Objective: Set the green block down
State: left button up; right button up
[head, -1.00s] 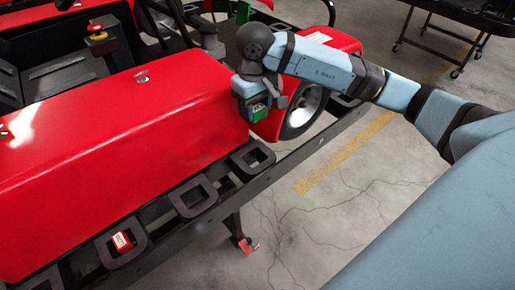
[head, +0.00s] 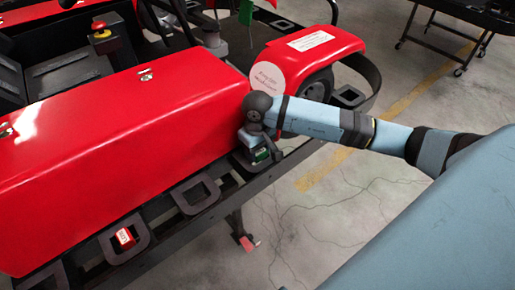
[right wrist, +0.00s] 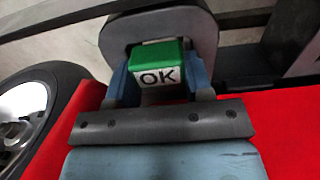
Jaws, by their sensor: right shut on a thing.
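The green block (right wrist: 158,62) has a white label reading "OK" and sits between the fingers of my right gripper (right wrist: 160,80) in the right wrist view. In the head view the right gripper (head: 257,152) is low beside the red kart body, over the black side rail, with the green block (head: 261,154) just showing. A grey-black loop of the rail shows around and behind the block in the wrist view. I cannot tell whether the block touches the rail. My left gripper is not in view.
The red kart body (head: 120,140) fills the left. The black side rail (head: 195,195) has several square loops, and a red labelled block (head: 125,238) lies at one of them. A red fender (head: 310,50) and wheel stand behind my arm. The cracked floor (head: 330,215) is open at right.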

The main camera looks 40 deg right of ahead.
jog(key=shift+f, duration=0.1)
jog(key=o, duration=0.4)
jog(key=shift+b, duration=0.3)
jog(key=o, duration=0.5)
jog(key=shift+r+p, duration=0.35)
jog(key=shift+p, duration=0.05)
notch_tip(320, 180, up, 12)
jog(key=shift+f+b, duration=0.15)
jog(key=shift+b, duration=0.45)
